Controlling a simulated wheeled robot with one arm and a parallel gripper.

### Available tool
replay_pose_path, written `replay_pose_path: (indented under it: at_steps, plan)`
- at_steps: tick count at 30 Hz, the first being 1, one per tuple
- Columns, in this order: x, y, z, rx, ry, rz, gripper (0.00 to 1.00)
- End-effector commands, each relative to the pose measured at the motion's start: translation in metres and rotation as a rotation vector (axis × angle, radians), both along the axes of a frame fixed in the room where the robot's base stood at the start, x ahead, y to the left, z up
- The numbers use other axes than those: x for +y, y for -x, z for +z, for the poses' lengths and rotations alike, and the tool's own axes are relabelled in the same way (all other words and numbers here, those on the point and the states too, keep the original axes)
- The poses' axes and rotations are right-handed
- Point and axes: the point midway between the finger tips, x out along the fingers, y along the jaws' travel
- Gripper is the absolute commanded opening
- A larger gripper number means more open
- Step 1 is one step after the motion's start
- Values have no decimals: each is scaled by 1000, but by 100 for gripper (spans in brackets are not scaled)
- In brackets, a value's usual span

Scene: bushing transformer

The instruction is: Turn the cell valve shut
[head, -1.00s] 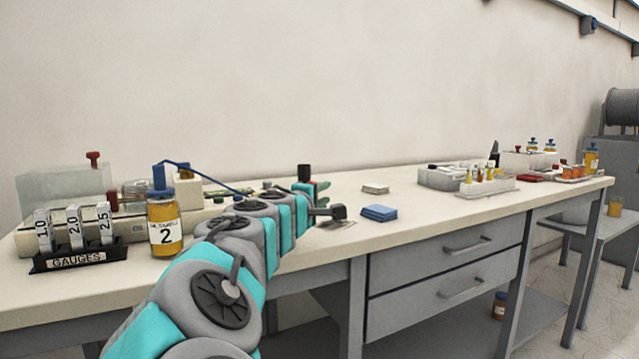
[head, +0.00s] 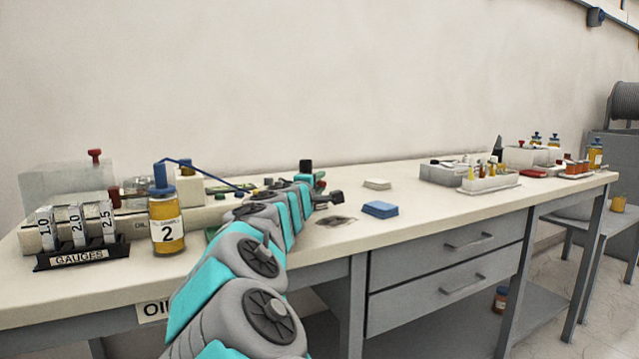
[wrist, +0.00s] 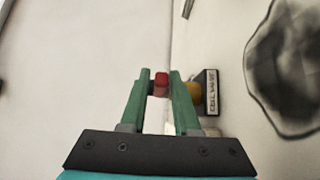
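In the wrist view, the cell valve's red handle (wrist: 161,80) shows between the tips of my gripper (wrist: 160,76). The green fingers stand on either side of it, with a thin light gap at the left; whether the right finger touches it I cannot tell. A yellow part (wrist: 194,94) and a black-edged label (wrist: 211,92), apparently reading "CELL VALVE", lie just right of the right finger. In the head view, my gripper (head: 319,184) is low over the bench, and the valve is mostly hidden behind my arm.
A dark patch (head: 336,221) marks the bench (head: 420,200) beside my gripper. A blue stack (head: 380,209) and a pale stack (head: 377,184) lie to the right. A sample jar (head: 166,225) and gauge rack (head: 82,254) stand left. White trays (head: 488,184) stand farther right.

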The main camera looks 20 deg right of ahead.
Motion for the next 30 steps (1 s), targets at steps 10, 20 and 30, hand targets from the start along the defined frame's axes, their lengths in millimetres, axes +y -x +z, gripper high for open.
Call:
replay_pose_path:
  at_steps: [10,20,30]
  plan:
    - [0,0,0,1,-1,0,11]
    - [0,0,-1,1,-1,-1,0]
    - [-1,0,-2,1,-1,16,0]
